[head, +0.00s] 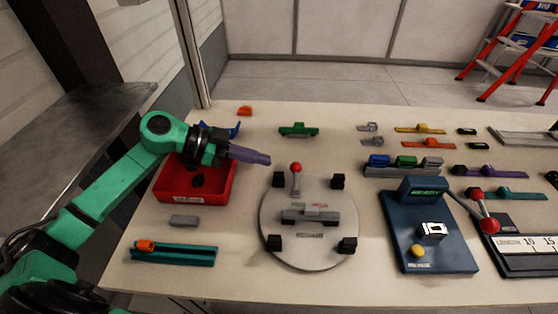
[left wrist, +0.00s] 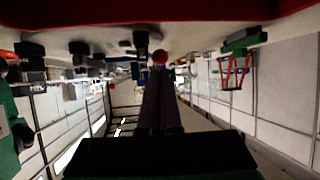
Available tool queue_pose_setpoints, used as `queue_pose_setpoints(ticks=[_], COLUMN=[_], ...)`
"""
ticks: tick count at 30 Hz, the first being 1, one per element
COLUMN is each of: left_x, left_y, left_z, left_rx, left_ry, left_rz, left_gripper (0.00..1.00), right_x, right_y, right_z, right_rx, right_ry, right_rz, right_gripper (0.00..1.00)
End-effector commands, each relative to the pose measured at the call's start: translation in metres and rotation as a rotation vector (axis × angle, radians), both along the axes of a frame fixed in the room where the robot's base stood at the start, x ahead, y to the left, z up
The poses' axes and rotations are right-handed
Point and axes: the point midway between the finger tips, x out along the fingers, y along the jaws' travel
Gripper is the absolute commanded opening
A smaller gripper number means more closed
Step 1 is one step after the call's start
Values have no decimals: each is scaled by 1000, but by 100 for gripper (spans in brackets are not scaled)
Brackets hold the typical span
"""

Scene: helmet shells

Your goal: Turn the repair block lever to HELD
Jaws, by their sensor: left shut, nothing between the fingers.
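A round grey plate (head: 300,247) lies in the middle of the table, with black blocks around its edge and a grey bar block (head: 318,217) on it. A lever with a red ball knob (head: 296,168) stands upright at its far side. I cannot read the small labels on the plate. My left gripper (head: 268,159) is shut and empty, just left of the red knob and apart from it, pointing right. In the left wrist view, the red knob (left wrist: 159,57) shows just beyond the closed fingertips (left wrist: 160,80). My right gripper is not in view.
A red bin (head: 220,190) lies below my left gripper. A teal rail (head: 180,254) is at front left. A blue fixture (head: 440,255) and a ruler fixture (head: 520,247) stand at right, with red-knobbed levers near them. A green part (head: 298,130) lies behind the plate.

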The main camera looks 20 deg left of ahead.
Motion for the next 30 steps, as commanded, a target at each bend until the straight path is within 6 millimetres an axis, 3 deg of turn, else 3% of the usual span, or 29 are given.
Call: queue_pose_setpoints(ticks=[3,9,20,30], left_x=[9,17,19,29], left_y=[-21,-41,-43,-54], left_z=[-8,-21,-23,-17], left_rx=[-5,-1,0,0], left_ry=[-1,1,2,2], left_rz=[-3,0,-3,-127], left_gripper=[0,0,0,0], right_x=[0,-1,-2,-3], right_y=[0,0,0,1], right_z=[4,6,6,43], right_rx=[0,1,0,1], right_ry=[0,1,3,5], right_rz=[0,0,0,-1], right_gripper=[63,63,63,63])
